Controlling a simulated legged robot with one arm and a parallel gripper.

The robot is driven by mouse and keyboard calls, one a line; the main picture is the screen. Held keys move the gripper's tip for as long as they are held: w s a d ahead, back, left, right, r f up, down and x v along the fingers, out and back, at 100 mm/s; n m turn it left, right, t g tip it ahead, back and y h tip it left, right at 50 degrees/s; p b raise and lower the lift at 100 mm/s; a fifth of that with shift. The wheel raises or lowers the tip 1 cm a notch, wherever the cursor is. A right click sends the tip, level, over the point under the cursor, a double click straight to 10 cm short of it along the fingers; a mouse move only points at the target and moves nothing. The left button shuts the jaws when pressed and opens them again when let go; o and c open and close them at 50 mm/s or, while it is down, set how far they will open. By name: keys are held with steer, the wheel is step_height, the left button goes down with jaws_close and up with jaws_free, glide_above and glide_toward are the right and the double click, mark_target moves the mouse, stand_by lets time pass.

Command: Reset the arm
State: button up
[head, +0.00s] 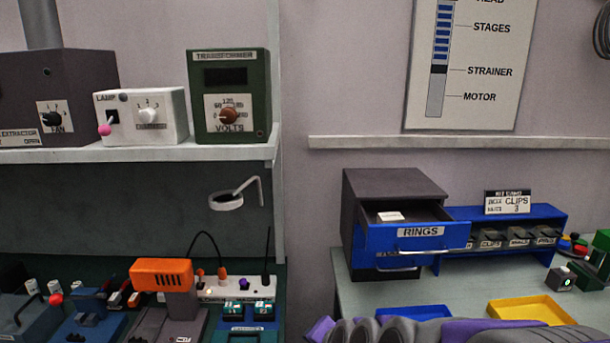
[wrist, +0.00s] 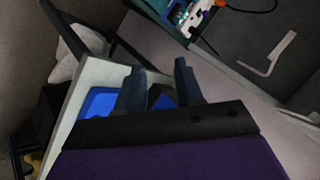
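My gripper (wrist: 160,82) shows in the wrist view with its two dark fingers apart and nothing seen between them. Beyond the fingers are a pale table edge and blue surfaces, which look apart from the fingers. In the head view my purple and grey arm (head: 440,331) lies low across the bottom right, in front of the right-hand table. The gripper's fingers cannot be made out in that view.
A blue RINGS drawer (head: 419,236) stands pulled out of its dark cabinet (head: 395,184). A yellow tray (head: 530,309) and a blue tray (head: 413,312) lie on the table (head: 470,287). An orange-headed device (head: 161,274) stands on the left bench. A shelf (head: 150,153) holds several boxes above.

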steer(key=s+d+n+g+h, duration=0.1)
steer(key=s+d+n+g, duration=0.2)
steer(key=s, duration=1.2)
steer(key=s+d+f+n+g+h, duration=0.1)
steer(key=s+d+n+g, duration=0.3)
steer(key=s, duration=1)
steer(key=d+g+h, duration=0.1)
steer(key=d+g, duration=0.1)
steer(key=d, duration=0.2)
steer(key=shift+s+d+g+h, duration=0.2)
steer(key=shift+s+g+h, duration=0.1)
steer(key=shift+s+g, duration=0.1)
